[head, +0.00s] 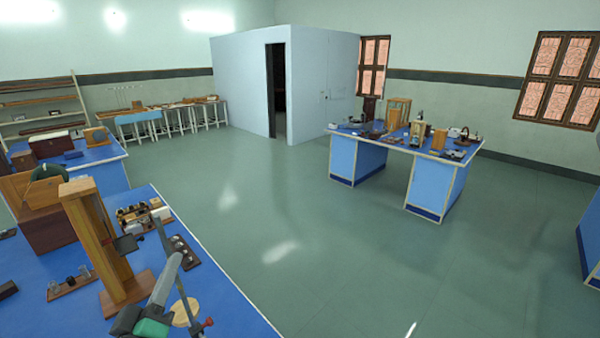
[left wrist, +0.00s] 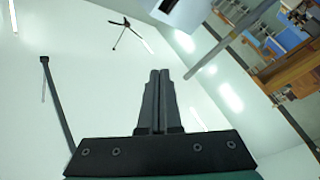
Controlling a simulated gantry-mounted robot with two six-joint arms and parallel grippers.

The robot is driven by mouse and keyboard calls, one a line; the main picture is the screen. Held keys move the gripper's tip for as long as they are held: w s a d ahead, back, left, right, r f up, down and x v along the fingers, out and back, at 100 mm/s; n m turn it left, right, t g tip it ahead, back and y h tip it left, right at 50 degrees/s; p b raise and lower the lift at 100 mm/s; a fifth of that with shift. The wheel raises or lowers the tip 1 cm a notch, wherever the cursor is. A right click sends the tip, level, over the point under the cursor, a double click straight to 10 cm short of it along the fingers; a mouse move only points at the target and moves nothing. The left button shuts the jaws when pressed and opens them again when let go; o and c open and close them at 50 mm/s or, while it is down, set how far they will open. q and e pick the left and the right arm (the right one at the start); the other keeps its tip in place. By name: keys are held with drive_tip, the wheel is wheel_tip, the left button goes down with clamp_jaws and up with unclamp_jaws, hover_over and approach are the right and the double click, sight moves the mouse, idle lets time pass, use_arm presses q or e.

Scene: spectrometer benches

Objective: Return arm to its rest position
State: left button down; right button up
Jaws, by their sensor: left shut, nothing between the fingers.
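My left gripper (head: 176,262) shows at the bottom left of the head view, a pale grey tapering part with green and black at its base. It points upward over the blue bench (head: 232,308), close to a tall wooden stand (head: 107,240). In the left wrist view my left gripper (left wrist: 158,74) is shut, its two dark fingers side by side with nothing between them. The fingers face the pale ceiling. My right gripper is not seen in either view.
A thin grey rod (head: 165,237) stands near the gripper, and it seems to show in the left wrist view (left wrist: 232,40). A wooden disc (head: 185,312) and small instruments lie on the bench. Open floor (head: 270,220) lies to the right, before another blue bench (head: 427,188).

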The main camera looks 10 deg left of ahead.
use_arm(q)
drive_tip(key=s+d+r+m+t+h, duration=0.1)
drive_tip(key=s+d+r+t, duration=0.15)
drive_tip(key=r, duration=0.55)
drive_tip(key=s+d+r+m+t+h, duration=0.1)
drive_tip(key=d+r+m, duration=0.15)
drive_tip(key=r, duration=0.45)
drive_tip(key=s+d+r+m+t+h, duration=0.25)
drive_tip(key=s+r+m+t, duration=0.25)
drive_tip(key=s+r, duration=0.85)
wheel_tip(320, 180, up, 16)
drive_tip(key=w+m+p, duration=0.1)
drive_tip(key=m+p, duration=0.1)
drive_tip(key=p, duration=1.4)
drive_tip(key=shift+d+f+g, duration=0.25)
drive_tip(key=shift+d+g, duration=0.1)
drive_tip(key=shift+d, duration=0.05)
